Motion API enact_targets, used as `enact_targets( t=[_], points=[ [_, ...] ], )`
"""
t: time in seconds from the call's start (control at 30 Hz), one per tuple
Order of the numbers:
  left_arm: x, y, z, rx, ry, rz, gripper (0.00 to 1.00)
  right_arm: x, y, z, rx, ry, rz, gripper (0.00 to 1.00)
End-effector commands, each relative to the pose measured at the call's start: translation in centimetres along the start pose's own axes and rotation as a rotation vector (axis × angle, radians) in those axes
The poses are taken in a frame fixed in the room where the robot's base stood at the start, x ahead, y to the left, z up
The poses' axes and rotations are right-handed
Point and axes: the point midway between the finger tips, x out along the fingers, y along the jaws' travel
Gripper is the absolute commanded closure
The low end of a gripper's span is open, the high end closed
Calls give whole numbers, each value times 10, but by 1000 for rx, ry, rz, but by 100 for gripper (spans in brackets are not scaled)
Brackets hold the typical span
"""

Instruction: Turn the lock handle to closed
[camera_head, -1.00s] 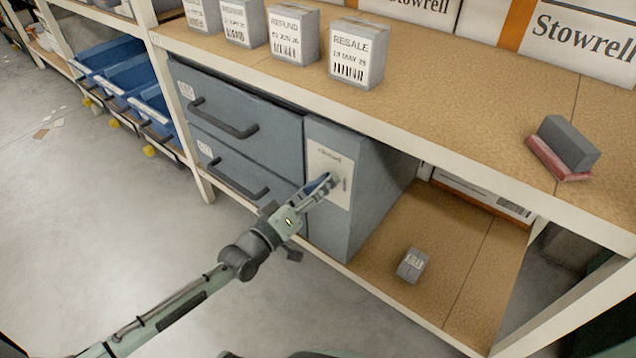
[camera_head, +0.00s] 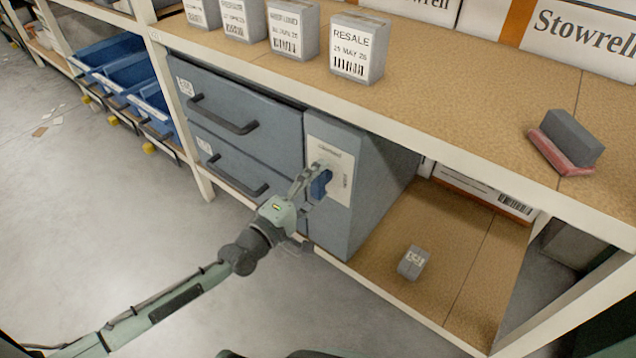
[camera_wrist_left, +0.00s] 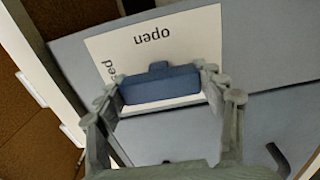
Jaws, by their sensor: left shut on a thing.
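The blue lock handle (camera_head: 321,184) sits on a pale label plate (camera_head: 340,167) on the front of the grey cabinet (camera_head: 355,215). In the left wrist view the handle (camera_wrist_left: 160,86) is a blue bar with a small tab pointing at the word "open", which appears upside down. A second word at the left is partly hidden and ends in "ed". My left gripper (camera_head: 310,180) is shut on the handle, with a finger at each end of the bar.
Two drawers with dark handles (camera_head: 225,118) are left of the cabinet. Grey boxes (camera_head: 357,50) and a brush-like block (camera_head: 567,140) stand on the shelf above. A small grey box (camera_head: 412,262) lies on the lower shelf. The floor at left is mostly clear.

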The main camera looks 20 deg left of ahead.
Motion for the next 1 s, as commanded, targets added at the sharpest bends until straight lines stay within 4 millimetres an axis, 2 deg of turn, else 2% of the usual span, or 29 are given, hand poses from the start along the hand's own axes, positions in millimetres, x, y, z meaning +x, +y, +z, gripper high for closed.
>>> enact_targets(
  t=[0.57, 0.6, 0.7, 0.77, 1.0],
  points=[
    [0, 0, 0, -40, 1, 0, 61, -4, 1, 1, 0, 1, 2, 54],
    [0, 0, 0, -41, 1, 0, 31, -4, 1, 0, 0, 2, 2, 54],
    [0, 0, 0, -39, 0, 0, 18, -4, 1, -1, 0, 5, 1, 54],
    [0, 0, 0, -38, 0, 0, 11, -4, 0, -2, 0, 7, 1, 54],
    [0, 0, 0, -36, 0, 0, 10, -4, 0, -3, -1, 9, 0, 54]
  ],
)
